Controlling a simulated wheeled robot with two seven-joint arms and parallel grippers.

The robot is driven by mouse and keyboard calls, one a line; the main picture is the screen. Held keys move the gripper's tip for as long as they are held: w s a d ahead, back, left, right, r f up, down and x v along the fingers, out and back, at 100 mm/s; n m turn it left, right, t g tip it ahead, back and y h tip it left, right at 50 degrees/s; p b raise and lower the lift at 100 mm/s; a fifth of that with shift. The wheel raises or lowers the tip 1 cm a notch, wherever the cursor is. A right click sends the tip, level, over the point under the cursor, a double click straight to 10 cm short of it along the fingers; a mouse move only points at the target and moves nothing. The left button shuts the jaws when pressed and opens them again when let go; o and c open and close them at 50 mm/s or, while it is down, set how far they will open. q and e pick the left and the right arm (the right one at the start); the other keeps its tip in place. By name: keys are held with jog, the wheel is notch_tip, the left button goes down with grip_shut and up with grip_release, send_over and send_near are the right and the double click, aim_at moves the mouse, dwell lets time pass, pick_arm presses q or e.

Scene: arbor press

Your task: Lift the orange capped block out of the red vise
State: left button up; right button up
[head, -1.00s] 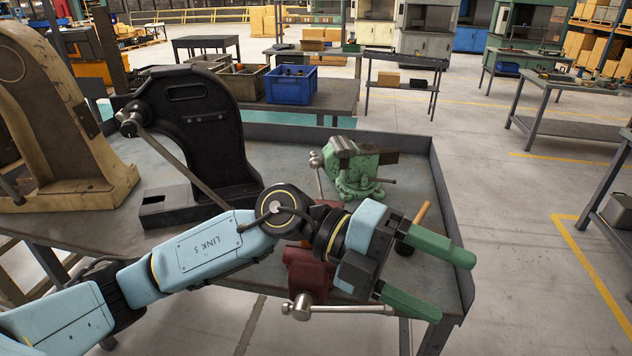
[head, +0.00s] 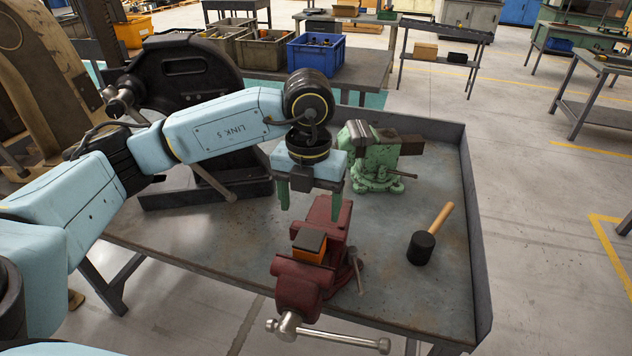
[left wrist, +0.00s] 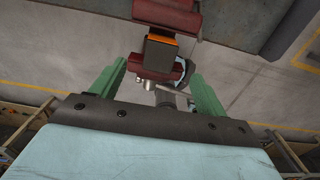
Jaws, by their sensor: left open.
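The red vise (head: 298,284) stands at the front edge of the metal workbench, its silver handle toward me. The orange capped block (head: 309,252) sits between the vise's jaws, its dark flat cap on top and a strip of orange below. My left gripper (head: 309,214) points down with its green fingers apart and empty, above and behind the block. In the left wrist view the block (left wrist: 160,50) shows ahead of the fingertips, with the vise (left wrist: 171,20) around it. My right gripper is not in view.
A green vise (head: 376,160) stands just behind and right of my left gripper. A black-headed mallet (head: 424,246) lies on the right. A black arbor press (head: 190,90) stands at the back left. The workbench (head: 405,300) is clear around the mallet and has a raised right rim.

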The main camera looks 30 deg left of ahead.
aim_at(311, 234)
pick_arm(q)
notch_tip(311, 234, down, 4)
jog(key=shift+w+r, duration=0.1)
notch_tip(311, 234, down, 6)
jog(key=shift+r+p, duration=0.25)
jog(key=shift+p, duration=0.4)
jog(key=shift+w+f, duration=0.1)
jog(key=shift+f, duration=0.5)
jog(key=shift+c, duration=0.4)
jog(key=c, duration=1.2)
jog(key=shift+o, duration=0.2)
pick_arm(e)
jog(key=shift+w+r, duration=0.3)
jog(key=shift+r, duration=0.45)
pick_arm(q)
jog(key=shift+w+r, duration=0.1)
jog(key=shift+w, duration=0.2)
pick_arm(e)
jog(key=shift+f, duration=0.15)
pick_arm(q)
jog(key=shift+r, duration=0.15)
